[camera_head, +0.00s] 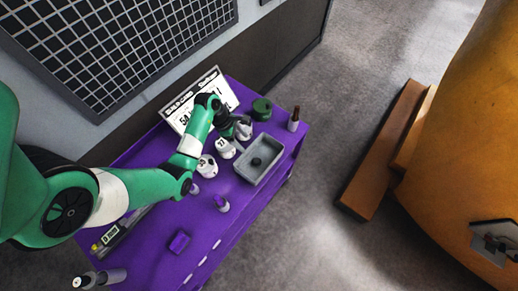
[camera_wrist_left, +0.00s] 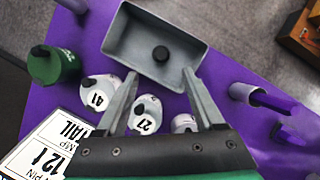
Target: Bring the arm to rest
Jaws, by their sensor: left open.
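My left gripper (camera_head: 241,131) is over the purple table beside the white numbered castings. In the left wrist view the gripper (camera_wrist_left: 160,74) has its two fingers wide apart, with nothing held between them. A white casting marked 27 (camera_wrist_left: 147,108) shows between the fingers, and it also shows in the head view (camera_head: 226,149). A casting marked 41 (camera_wrist_left: 99,91) stands left of the left finger. Another white casting (camera_wrist_left: 184,123) is partly hidden by the right finger. A dark round piece (camera_wrist_left: 160,54) lies in the grey tray (camera_wrist_left: 118,38). My right gripper is not in view.
A green casting (camera_head: 262,109) and a brown bottle (camera_head: 293,122) stand at the table's far end. A white sign (camera_head: 182,101) stands along the back edge. Purple-topped items (camera_head: 222,204) are nearer.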

